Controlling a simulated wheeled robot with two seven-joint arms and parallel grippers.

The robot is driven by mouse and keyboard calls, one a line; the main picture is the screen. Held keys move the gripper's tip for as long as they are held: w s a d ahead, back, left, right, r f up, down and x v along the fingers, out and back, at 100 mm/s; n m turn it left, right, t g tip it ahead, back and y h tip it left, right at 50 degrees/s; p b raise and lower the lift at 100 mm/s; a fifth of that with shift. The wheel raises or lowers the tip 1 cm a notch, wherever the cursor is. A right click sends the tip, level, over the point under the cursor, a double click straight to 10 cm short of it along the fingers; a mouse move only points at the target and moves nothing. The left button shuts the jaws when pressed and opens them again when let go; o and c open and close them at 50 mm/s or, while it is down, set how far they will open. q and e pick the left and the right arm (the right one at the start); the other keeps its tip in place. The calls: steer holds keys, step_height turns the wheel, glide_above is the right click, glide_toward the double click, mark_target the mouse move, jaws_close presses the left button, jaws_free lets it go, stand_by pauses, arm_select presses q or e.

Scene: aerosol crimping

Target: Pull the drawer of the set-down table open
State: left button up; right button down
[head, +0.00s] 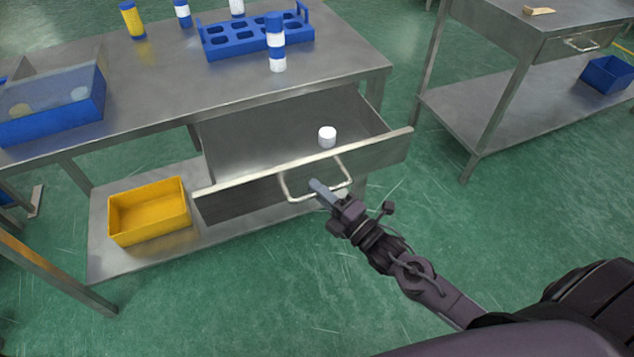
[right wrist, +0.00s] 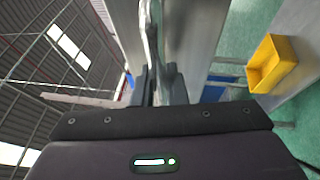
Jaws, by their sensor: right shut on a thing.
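The set-down table (head: 150,87) is a grey metal table at the left of the head view. Its drawer (head: 250,125) stands well open, with a small white cylinder (head: 327,137) lying inside near the front. The drawer front carries a pale loop handle (head: 288,188). My right gripper (head: 322,190) is shut on this handle at its outer bar. In the right wrist view the handle (right wrist: 150,35) runs down between the fingers (right wrist: 158,85). My left gripper is in neither view.
A blue rack (head: 255,42), a blue-and-white can (head: 276,45) and a blue bin (head: 55,110) stand on the tabletop. A yellow bin (head: 150,212) sits on the lower shelf. Another metal table (head: 480,60) stands at the right. Green floor (head: 420,215) lies clear between them.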

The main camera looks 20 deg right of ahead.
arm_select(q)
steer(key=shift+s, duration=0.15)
arm_select(e)
steer(key=shift+s, duration=0.2)
steer(key=c, duration=1.5)
jaws_free()
steer(key=shift+o, duration=0.2)
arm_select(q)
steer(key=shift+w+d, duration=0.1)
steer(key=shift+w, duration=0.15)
arm_select(e)
steer(key=v, duration=0.7)
steer(key=shift+s+d, duration=0.2)
steer(key=shift+s, duration=0.1)
steer(key=shift+f, duration=0.1)
